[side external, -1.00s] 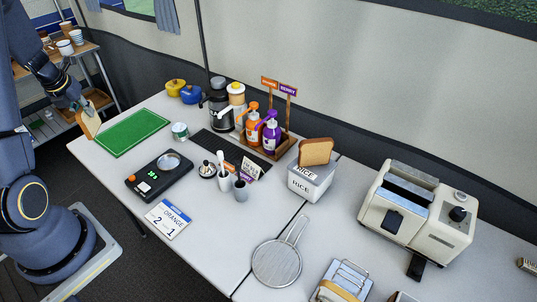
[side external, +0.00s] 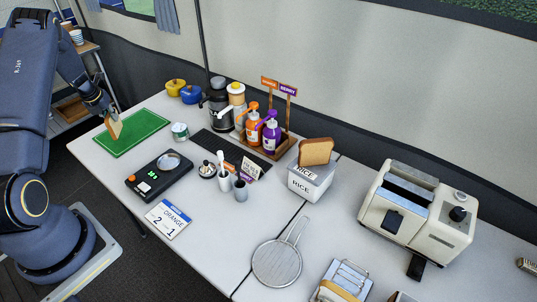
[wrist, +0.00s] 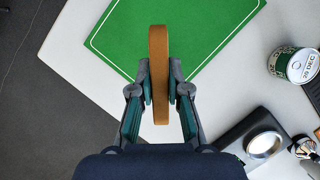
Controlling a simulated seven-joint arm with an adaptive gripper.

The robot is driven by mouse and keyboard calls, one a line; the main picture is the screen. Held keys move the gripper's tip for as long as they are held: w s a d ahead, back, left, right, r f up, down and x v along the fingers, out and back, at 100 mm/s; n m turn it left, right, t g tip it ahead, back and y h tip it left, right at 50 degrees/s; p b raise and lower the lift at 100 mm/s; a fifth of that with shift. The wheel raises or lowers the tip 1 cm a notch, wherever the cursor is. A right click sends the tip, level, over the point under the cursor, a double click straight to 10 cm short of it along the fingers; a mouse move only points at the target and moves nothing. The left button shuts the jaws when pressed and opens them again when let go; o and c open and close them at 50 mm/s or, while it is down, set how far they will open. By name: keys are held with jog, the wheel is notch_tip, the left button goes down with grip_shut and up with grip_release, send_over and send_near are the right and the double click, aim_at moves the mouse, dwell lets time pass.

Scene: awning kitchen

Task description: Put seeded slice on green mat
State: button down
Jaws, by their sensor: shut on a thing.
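My gripper (wrist: 160,88) is shut on a slice of bread (wrist: 159,50), held on edge between the fingers. In the wrist view only the slice's brown crust edge shows, so I cannot tell whether it is seeded. The slice also shows in the side external view (side external: 114,127), upright over the left part of the green mat (side external: 137,136). The mat lies flat on the table's left end, and it fills the top of the wrist view (wrist: 205,30). I cannot tell whether the slice's lower edge touches the mat.
A labelled can (side external: 180,131) stands right of the mat, with a black scale (side external: 158,176) in front of it. Yellow (side external: 175,86) and blue (side external: 191,94) pots stand behind. The mat's surface is otherwise bare.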

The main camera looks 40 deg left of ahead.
aim_at(114, 123)
jog(key=shift+w+a+f, duration=0.1)
jog(key=shift+a+f, duration=0.05)
jog(key=shift+f, duration=1.6)
jog(key=shift+f, duration=0.1)
jog(key=c, duration=1.1)
grip_release()
jog(key=shift+c, duration=0.2)
